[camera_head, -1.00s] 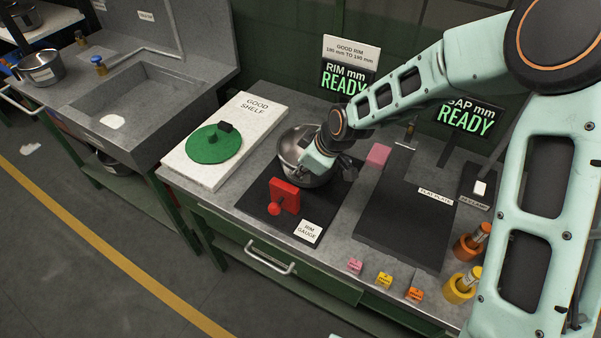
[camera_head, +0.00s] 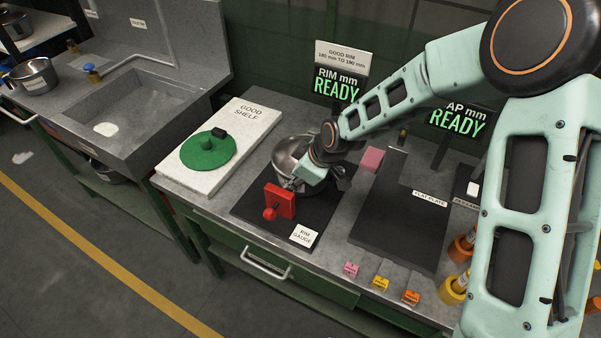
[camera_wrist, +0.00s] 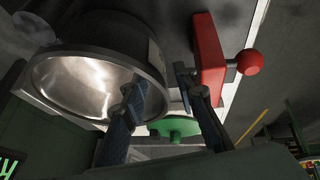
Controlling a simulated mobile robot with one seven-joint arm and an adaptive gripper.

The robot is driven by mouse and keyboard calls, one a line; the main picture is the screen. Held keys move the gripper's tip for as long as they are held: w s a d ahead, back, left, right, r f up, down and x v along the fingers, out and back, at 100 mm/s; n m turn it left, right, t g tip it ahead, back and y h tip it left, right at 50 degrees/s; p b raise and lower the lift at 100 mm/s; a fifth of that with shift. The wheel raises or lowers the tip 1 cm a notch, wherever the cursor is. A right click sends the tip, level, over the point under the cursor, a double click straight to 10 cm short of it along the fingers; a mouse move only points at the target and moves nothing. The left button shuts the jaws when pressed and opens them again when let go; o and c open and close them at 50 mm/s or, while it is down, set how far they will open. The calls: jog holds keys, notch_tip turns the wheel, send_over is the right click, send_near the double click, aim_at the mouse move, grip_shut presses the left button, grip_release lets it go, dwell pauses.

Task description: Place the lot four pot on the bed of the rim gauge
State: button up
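The steel pot (camera_head: 287,156) is at the back of the dark bed of the rim gauge (camera_head: 246,206), behind the gauge's red block (camera_head: 281,201). In the wrist view the pot (camera_wrist: 85,85) shows its shiny inside and a pale label too small to read. Whether the pot's base rests fully on the bed is hidden.
A pink block (camera_head: 371,159) stands right of my gripper, beside the dark flat plate (camera_head: 395,230). Small coloured tags line the front edge. Both displays read READY.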

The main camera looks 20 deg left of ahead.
jog(key=v, duration=1.2)
jog(key=shift+w+f, duration=0.1)
